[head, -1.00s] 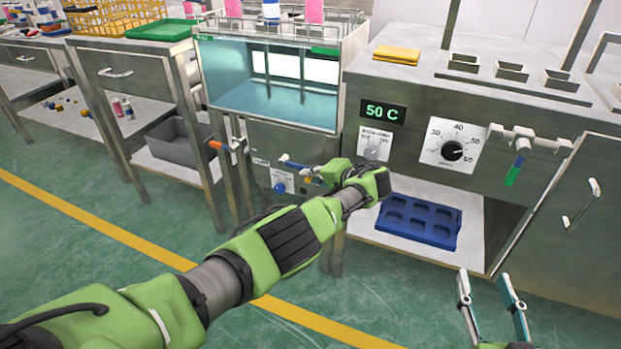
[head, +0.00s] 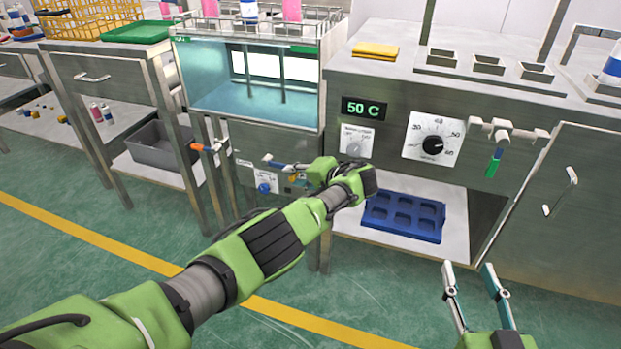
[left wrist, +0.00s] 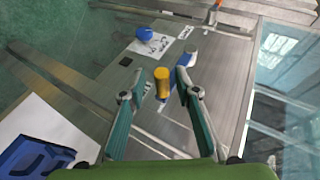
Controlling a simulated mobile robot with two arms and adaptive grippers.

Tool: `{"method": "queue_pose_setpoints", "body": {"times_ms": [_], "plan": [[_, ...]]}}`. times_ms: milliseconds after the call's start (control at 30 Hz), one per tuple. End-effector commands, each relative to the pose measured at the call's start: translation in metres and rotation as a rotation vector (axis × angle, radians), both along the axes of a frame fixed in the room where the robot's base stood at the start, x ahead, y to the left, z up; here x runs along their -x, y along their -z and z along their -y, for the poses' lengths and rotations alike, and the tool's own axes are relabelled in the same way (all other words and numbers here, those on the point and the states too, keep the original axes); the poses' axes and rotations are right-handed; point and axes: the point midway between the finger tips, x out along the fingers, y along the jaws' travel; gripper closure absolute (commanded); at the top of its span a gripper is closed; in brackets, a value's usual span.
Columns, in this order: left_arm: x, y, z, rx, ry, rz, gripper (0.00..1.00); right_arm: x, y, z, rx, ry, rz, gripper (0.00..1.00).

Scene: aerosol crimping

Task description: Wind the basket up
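The wire basket (head: 335,14) sits above the lit water tank (head: 250,100), with pink and white cans in it. An orange crank handle (head: 196,147) on a steel arm is left of the tank; its orange end also shows in the left wrist view (left wrist: 216,4). My left gripper (left wrist: 159,70) is open in front of the panel under the tank. A yellow handle (left wrist: 162,84) shows between its fingers, apparently not gripped. A blue handle (left wrist: 191,50) is just beyond. In the head view, my wrist partly hides this area. My right gripper (head: 467,266) is open and empty at lower right.
A blue knob (head: 264,188) is on the panel. The heated cabinet (head: 390,90) stands to the right, with a dial (head: 432,145) and a blue tray (head: 403,216) on its shelf. A grey bin (head: 160,146) is at left. The floor in front is clear.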

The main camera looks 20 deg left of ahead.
Motion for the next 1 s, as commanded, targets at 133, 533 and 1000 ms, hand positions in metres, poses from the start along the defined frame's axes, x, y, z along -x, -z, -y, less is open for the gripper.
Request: {"method": "queue_pose_setpoints", "body": {"times_ms": [133,533,1000], "plan": [[0.005,-0.006,0.012,0.002,0.003,0.001,0.71,0.0,0.0,0.0,0.0,0.0,0.0,0.6],[0.034,-0.04,0.069,0.005,0.001,-0.001,0.71,0.0,0.0,0.0,0.0,0.0,0.001,0.6],[0.045,-0.053,0.089,0.002,-0.002,-0.003,0.71,0.0,0.0,0.0,0.0,0.0,0.001,0.6]]}}
